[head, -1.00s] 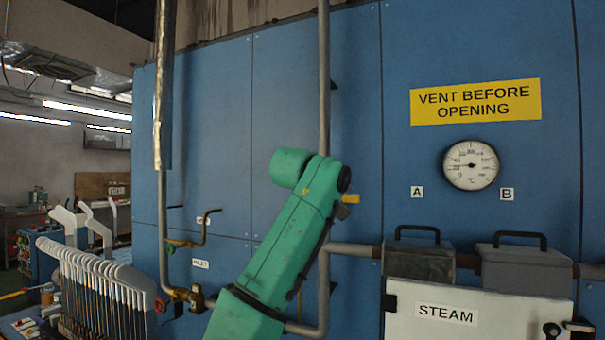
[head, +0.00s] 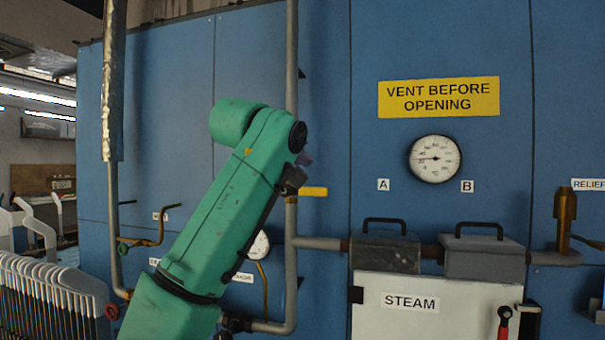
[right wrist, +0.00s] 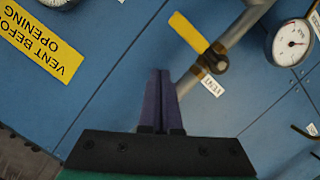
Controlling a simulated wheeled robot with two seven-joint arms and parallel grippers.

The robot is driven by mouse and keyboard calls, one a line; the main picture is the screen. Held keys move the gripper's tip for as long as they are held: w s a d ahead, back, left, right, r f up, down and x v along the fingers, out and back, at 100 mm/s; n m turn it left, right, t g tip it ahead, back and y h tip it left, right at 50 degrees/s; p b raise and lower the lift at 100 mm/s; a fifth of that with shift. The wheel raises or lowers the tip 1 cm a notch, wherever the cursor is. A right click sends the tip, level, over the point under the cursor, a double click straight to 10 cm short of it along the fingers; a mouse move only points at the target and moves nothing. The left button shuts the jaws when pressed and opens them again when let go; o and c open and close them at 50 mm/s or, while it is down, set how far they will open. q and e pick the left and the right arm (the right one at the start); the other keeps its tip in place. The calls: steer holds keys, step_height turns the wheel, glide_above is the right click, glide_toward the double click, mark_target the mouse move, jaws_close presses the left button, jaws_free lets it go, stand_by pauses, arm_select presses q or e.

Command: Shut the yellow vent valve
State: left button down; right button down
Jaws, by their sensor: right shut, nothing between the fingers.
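The yellow vent valve lever (head: 313,191) sticks out horizontally to the right from the grey vertical pipe in the head view, crosswise to it. The lever also shows in the right wrist view (right wrist: 190,34), with its dark pivot on the pipe and a small white label beside it. My right gripper (right wrist: 159,72) is shut and empty, its purple fingers apart from the lever and pointing up at the blue panel. In the head view my green arm covers part of the pipe, and the purple fingertips (head: 305,159) show just above the lever. My left gripper is not in view.
The grey pipe (head: 291,70) runs up the blue panel wall. A round gauge (head: 435,158) and a yellow warning sign (head: 439,97) are to the right. Below are black-handled blocks and a white STEAM box (head: 430,310). A brass relief valve (head: 565,218) stands far right.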

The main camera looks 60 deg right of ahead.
steer(key=s+a+r, duration=0.1)
steer(key=s+a, duration=0.1)
steer(key=a, duration=0.3)
steer(key=shift+s+r+b, duration=0.3)
steer(key=shift+r, duration=0.1)
